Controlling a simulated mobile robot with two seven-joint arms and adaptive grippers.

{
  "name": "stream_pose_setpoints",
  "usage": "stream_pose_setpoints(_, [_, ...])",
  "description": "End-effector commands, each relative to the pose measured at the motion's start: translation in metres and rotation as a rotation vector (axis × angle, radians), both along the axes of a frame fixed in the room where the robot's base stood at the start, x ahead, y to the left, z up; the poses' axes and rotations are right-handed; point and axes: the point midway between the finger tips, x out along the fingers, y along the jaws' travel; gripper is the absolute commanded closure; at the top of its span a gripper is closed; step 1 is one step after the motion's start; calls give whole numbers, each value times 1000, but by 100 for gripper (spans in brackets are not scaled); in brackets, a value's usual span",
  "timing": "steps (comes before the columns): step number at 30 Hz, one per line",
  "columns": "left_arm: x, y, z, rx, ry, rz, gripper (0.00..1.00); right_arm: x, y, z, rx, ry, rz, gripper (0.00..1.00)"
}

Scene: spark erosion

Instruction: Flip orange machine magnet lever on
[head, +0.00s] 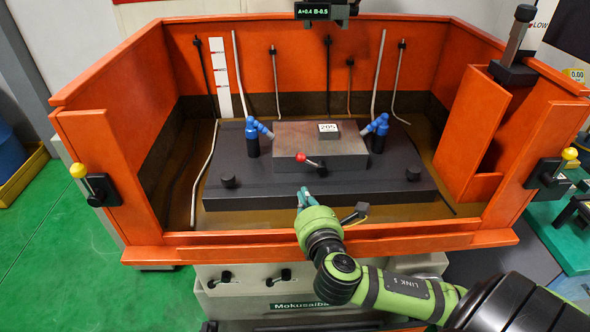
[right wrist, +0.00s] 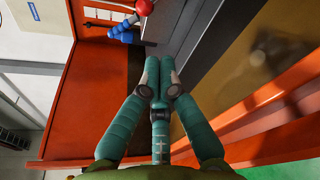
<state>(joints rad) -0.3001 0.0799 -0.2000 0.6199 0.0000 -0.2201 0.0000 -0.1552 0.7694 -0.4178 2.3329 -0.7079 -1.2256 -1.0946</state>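The magnet lever (head: 311,162) is a short rod with a red ball on the front face of the grey magnet block (head: 305,144). Its ball end points left and slightly up in the head view. The red ball (right wrist: 144,7) also shows at the top edge of the right wrist view. My right gripper (head: 305,190) is just in front of the block, nearer the front wall than the lever and apart from it. Its teal fingers (right wrist: 160,70) lie together with nothing visible between them. My left gripper is not in view.
The orange tank's front wall (head: 400,240) runs under my right arm. Blue nozzles (head: 252,138) stand on both sides of the block. Yellow-knobbed latches (head: 92,183) sit on both front corners.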

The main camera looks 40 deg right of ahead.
Motion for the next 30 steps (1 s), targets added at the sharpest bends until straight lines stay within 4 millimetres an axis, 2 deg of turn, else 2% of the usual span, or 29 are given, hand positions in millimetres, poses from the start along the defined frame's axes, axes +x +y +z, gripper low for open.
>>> stream_pose_setpoints(8, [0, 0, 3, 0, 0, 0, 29, 6, -3, 0, -1, 0, 0, 100])
stream_pose_setpoints(21, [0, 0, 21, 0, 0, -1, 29, 72, -31, -11, 1, 0, -2, 100])
stream_pose_setpoints(30, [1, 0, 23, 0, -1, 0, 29, 91, -38, -17, 1, 1, 0, 100])
